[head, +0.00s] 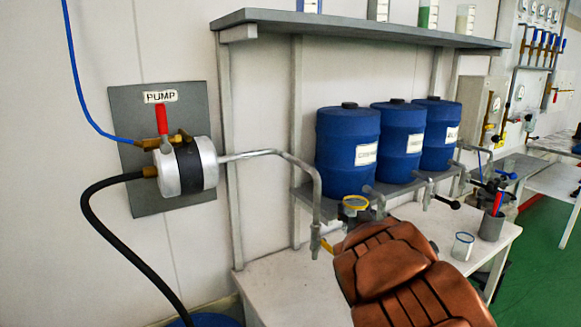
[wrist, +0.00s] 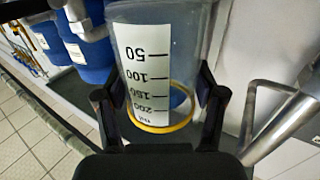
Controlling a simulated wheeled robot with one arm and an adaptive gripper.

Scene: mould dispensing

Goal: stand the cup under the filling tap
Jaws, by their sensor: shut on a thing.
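My gripper (wrist: 158,95) is shut on a clear measuring cup (wrist: 191,18) with a white scale label and a yellow rim, one finger on each side. The pump (head: 190,167) on the wall has a red lever and a bent pipe ending in a downward tap (head: 316,240). The cup is to the right of that tap in the picture. I cannot tell their distance in depth.
Three blue drums (head: 346,140) stand on a low shelf with spouts (head: 376,199) pointing out above the white table (head: 290,290). A blue-rimmed cup (head: 462,246) and a grey tool holder (head: 492,226) stand on the table's right. The table's left front looks clear.

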